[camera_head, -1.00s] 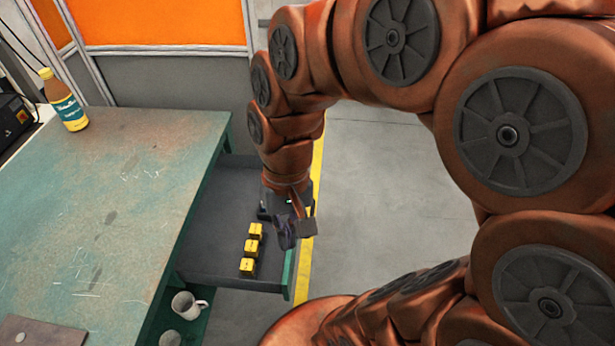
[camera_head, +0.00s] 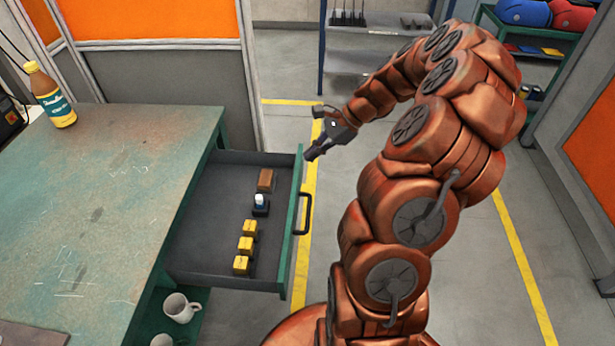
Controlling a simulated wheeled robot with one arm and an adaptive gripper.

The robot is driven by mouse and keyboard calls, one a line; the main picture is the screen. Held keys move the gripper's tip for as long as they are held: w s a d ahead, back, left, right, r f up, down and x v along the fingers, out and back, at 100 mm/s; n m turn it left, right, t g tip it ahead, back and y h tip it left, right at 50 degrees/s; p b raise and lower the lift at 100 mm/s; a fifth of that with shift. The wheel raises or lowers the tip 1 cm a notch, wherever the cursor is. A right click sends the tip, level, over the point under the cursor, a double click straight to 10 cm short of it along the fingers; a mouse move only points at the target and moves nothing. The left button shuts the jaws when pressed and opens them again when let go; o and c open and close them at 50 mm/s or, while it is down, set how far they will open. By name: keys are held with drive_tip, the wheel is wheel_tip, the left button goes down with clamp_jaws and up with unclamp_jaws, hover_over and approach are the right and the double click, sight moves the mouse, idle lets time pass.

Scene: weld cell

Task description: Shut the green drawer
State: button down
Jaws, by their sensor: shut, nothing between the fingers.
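The green drawer (camera_head: 293,239) is pulled out to the right from under the green workbench (camera_head: 110,190). Its grey inside holds several yellow blocks (camera_head: 247,246), a small dark holder with a white and blue top (camera_head: 261,203) and a brown block (camera_head: 266,180). A dark handle (camera_head: 305,213) is on the outer side of its green front. My gripper (camera_head: 311,155) is shut and empty, near the far end of the drawer front. It is beyond the handle in the picture; whether it touches the front I cannot tell.
A bottle (camera_head: 51,95) stands on the bench's far left corner. White mugs (camera_head: 181,307) sit on a shelf below the drawer. Open grey floor with yellow lines (camera_head: 523,260) lies to the right. Shelves (camera_head: 365,50) stand at the back.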

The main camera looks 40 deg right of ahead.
drive_tip(key=s+d+f+m+t, duration=0.2)
drive_tip(key=d+f+m, duration=0.4)
drive_tip(key=d, duration=0.5)
drive_tip(key=w+r+x, duration=0.1)
drive_tip(key=x, duration=1.3)
drive_tip(key=shift+a+r+h+p, duration=0.2)
drive_tip(key=shift+a+h+p, duration=0.1)
drive_tip(key=shift+p, duration=0.15)
drive_tip(key=shift+w, duration=0.2)
